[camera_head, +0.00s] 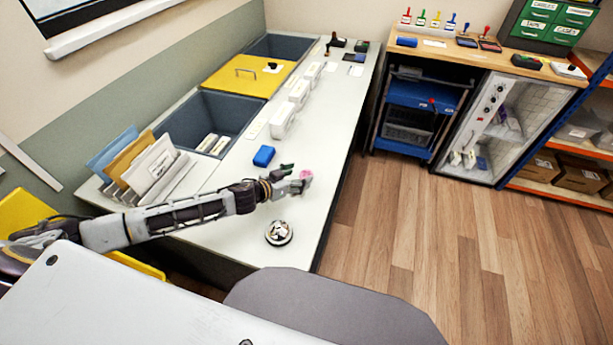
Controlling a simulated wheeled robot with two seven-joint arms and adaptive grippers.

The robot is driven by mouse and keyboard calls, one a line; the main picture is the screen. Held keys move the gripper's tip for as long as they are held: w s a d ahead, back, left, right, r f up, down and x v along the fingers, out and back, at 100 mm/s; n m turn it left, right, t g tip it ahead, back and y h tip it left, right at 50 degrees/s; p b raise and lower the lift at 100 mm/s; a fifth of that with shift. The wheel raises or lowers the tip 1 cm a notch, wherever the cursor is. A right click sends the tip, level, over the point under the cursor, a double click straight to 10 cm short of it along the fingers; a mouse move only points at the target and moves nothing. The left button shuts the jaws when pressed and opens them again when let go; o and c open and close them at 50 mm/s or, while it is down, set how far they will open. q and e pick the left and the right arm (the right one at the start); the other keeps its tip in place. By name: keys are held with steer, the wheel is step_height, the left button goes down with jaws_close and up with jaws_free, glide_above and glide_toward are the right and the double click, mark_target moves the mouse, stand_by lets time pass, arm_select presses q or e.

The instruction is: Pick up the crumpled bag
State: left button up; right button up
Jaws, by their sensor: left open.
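My left arm reaches in from the left over the white counter (238,215). My left gripper (302,178) is open near the counter's right edge. A small pink thing (306,174) shows at its fingertips; it may be the crumpled bag, but it is too small to be sure. I cannot tell whether the fingers touch it. A dark green bit (287,166) shows just behind the gripper. My right gripper is not in view.
A round silver-and-black object (279,233) stands on the counter, nearer than the gripper. A blue block (264,156) lies behind the arm. Upright folders (140,165) stand at left. Dark bins (205,118) and white boxes (283,120) line the back. A grey rounded surface (330,305) is in front.

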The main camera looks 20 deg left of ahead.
mark_target(305, 172)
arm_select(q)
steer(key=shift+w, duration=0.1)
stand_by(0.4)
steer(key=shift+x, duration=2.55)
steer(key=shift+a, duration=0.1)
steer(key=c, duration=0.7)
